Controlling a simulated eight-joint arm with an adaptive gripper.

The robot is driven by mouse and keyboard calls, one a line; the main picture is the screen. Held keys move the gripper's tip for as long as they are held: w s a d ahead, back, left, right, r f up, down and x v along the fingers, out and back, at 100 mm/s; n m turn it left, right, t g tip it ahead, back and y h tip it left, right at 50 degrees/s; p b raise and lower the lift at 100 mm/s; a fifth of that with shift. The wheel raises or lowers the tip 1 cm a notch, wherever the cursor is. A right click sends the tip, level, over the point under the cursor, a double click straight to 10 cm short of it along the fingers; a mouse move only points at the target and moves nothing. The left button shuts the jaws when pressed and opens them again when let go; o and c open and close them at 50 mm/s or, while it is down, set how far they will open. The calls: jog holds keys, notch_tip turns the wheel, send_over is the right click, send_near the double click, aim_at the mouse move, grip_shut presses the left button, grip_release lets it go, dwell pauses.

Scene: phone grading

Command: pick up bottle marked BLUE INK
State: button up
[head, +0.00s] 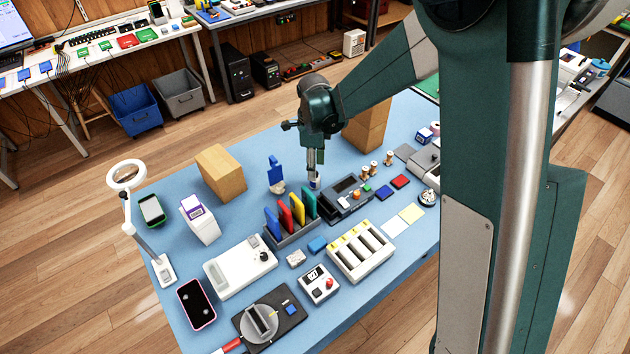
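My gripper (313,170) points straight down over the back middle of the blue table (335,140). A small white and dark-blue bottle-like thing (314,184) stands right at its fingertips. No lettering on it is readable, so I cannot tell whether it is the BLUE INK bottle. The fingers are too small to show whether they are open or shut, or whether they touch it. Another small blue and white thing (424,135) is at the right side of the table; its marking is also unreadable.
A rack with coloured upright cards (290,230) and a dark grey device (345,197) stand close by my gripper. A blue upright piece (276,172) is to its left. Cardboard boxes (221,172) stand at the back. Clear tabletop lies between the left box and the blue piece.

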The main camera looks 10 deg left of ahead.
jog(key=shift+f, duration=1.2)
jog(key=shift+d+f+b, duration=0.15)
jog(key=shift+f+b, duration=0.15)
jog(key=shift+f, duration=1.05)
jog(key=shift+d+f+b, duration=0.1)
jog(key=shift+f+b, duration=0.2)
jog(key=shift+f, duration=1)
jog(key=c, duration=1)
